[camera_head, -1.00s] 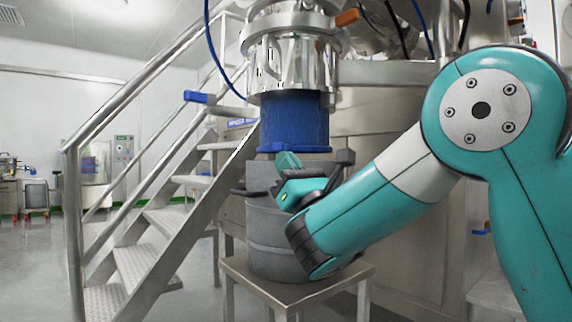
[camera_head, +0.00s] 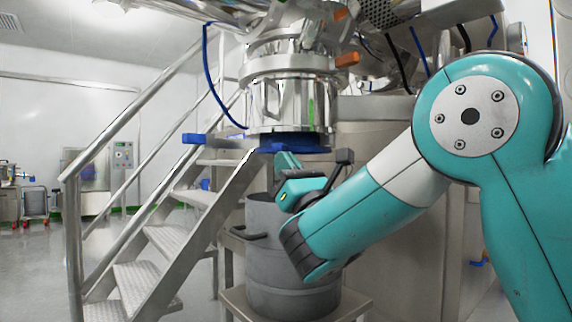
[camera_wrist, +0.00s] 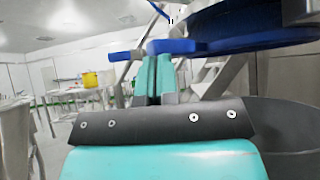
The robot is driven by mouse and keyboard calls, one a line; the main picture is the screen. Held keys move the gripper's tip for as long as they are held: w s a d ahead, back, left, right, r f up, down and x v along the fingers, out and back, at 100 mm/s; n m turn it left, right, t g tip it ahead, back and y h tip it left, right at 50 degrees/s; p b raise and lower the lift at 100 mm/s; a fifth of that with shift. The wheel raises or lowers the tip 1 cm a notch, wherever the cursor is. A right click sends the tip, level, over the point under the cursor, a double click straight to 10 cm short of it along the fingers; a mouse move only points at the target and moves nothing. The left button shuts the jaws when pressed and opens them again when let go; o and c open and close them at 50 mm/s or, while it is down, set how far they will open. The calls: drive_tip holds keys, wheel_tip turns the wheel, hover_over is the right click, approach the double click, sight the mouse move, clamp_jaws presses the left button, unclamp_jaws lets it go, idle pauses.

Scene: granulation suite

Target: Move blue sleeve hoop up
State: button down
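The blue sleeve hoop (camera_head: 296,149) is at the lower end of the short, bunched blue sleeve under the steel outlet (camera_head: 290,100). It shows as a dark blue ring at the upper right of the wrist view (camera_wrist: 255,42). My gripper (camera_head: 287,160) reaches in from the lower right, at the hoop's near underside. In the wrist view, my teal fingers (camera_wrist: 158,68) are close together at the hoop's blue tab (camera_wrist: 172,47) and appear closed on it. The exact contact is partly hidden by the fingers.
An open grey drum (camera_head: 290,245) with side handles stands on a steel stand (camera_head: 235,300) below the hoop, with a clear gap between them. A metal staircase (camera_head: 170,235) with railings is at left. Steel machine housing is behind my arm.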

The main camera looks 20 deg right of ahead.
drive_tip(key=w+a+f+b+v, duration=0.1)
drive_tip(key=w+f+b+v, duration=0.1)
drive_tip(key=b+v, duration=1.1)
drive_tip(key=w+d+f+m+g+h+p, duration=0.25)
drive_tip(key=m+h, duration=0.25)
drive_tip(key=m, duration=0.4)
drive_tip(key=w+d+f+m+g+h+p, duration=0.1)
drive_tip(key=d+m+g+h, duration=0.15)
drive_tip(key=m+h, duration=0.45)
wheel_tip(320, 180, down, 6)
drive_tip(key=s+a+m+g+y+p, duration=0.25)
drive_tip(key=m+g, duration=0.25)
drive_tip(key=m, duration=0.4)
drive_tip(key=s+a+f+m+g+y+p, duration=0.2)
drive_tip(key=s+a+g, duration=0.1)
drive_tip(key=s+g, duration=0.3)
drive_tip(key=s+a+f+m+g+y+p, duration=0.2)
drive_tip(key=s+a+f+m+g, duration=0.15)
drive_tip(key=s, duration=0.55)
drive_tip(key=s+a+f+m+g+y+p, duration=0.1)
drive_tip(key=s+a+m+g+y+p, duration=0.15)
drive_tip(key=s+a+g, duration=0.35)
drive_tip(key=s+d+r+p, duration=0.1)
drive_tip(key=r+p, duration=1.7)
drive_tip(key=p, duration=0.1)
drive_tip(key=s+r+h+p, duration=0.1)
drive_tip(key=s+r+p, duration=0.1)
drive_tip(key=r+p, duration=1.7)
drive_tip(key=shift+d+r, duration=0.25)
drive_tip(key=shift+d, duration=0.15)
